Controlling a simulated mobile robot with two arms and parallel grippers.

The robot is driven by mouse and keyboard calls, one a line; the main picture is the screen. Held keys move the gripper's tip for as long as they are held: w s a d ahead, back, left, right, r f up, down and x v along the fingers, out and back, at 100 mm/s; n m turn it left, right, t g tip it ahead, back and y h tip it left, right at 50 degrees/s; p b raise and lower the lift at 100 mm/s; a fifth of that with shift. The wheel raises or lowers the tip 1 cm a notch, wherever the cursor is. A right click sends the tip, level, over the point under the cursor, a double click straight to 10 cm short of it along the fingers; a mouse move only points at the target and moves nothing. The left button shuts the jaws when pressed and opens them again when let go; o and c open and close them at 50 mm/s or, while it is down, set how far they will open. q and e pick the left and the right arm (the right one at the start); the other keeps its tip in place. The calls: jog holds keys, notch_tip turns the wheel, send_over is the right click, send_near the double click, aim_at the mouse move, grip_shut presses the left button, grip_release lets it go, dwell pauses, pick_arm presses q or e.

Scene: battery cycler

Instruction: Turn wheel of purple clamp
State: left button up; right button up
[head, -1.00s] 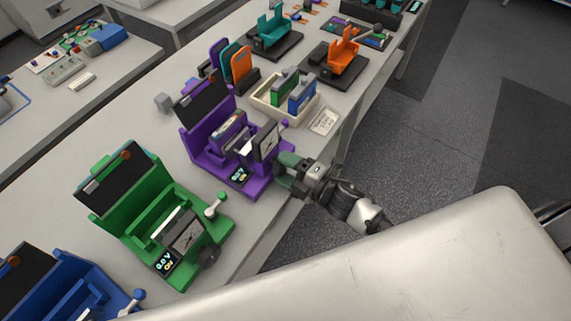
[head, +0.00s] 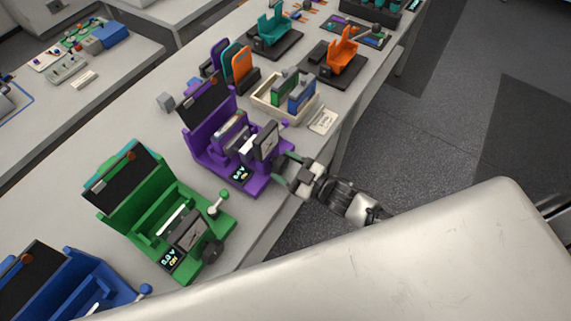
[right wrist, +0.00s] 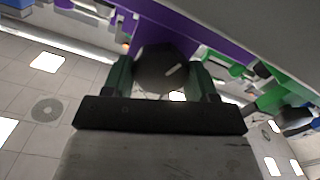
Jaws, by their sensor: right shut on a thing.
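The purple clamp (head: 202,138) stands on the bench with a small lit display at its front and a grey plate with a dial face at its right side. Its dark round wheel (right wrist: 166,70) shows in the right wrist view between the two green fingers of my right gripper (right wrist: 165,80). My right gripper, seen in the head view (head: 285,174), is shut on the wheel from the clamp's right side. In the head view the gripper hides the wheel. My left gripper is not in view.
A green clamp (head: 140,210) with its own dark wheel (head: 212,251) stands nearer, and a blue clamp (head: 60,285) is at the lower left. A beige tray (head: 262,108) with several blocks and a paper label (head: 322,121) lie beyond the purple clamp.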

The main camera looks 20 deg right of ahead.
jog(key=m, duration=0.5)
jog(key=shift+f, duration=0.1)
jog(key=shift+m, duration=0.3)
dwell(0.4)
jog(key=o, duration=0.9)
jog(key=shift+o, duration=0.2)
jog(key=shift+d, duration=0.1)
jog(key=b+v, duration=0.2)
jog(key=v, duration=0.8)
jog(key=shift+s+d, duration=0.2)
jog(key=shift+s, duration=0.1)
